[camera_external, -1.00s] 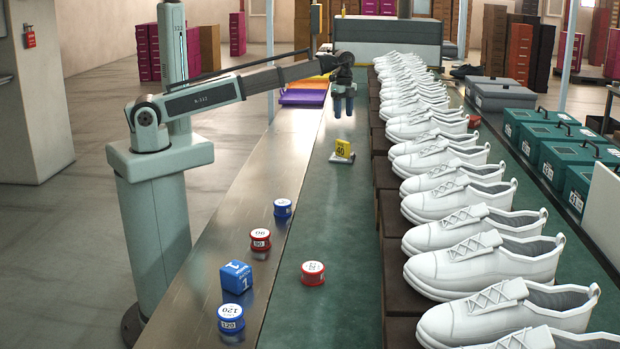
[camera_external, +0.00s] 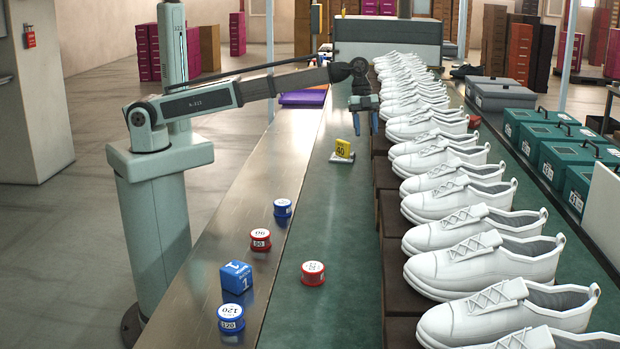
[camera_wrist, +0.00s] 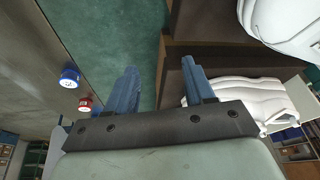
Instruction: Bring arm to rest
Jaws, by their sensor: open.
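My gripper (camera_external: 365,123) is open and empty, with its blue fingers pointing down. It hangs above the green belt (camera_external: 335,240), beside the left edge of the shoe row. In the wrist view the two fingers of my gripper (camera_wrist: 162,88) stand apart, with green surface and a brown box side beyond them. A yellow marker numbered 40 (camera_external: 343,148) stands on a white base on the belt, below and to the left of the fingers in the external view.
White shoes (camera_external: 460,206) stand in a long row on brown boxes (camera_external: 395,262) close to my gripper's right. Blue and red tins (camera_external: 231,317) and a blue cube (camera_external: 236,277) sit along the metal strip. A red tin (camera_external: 313,272) is on the belt. The purple tray (camera_external: 302,98) lies farther back.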

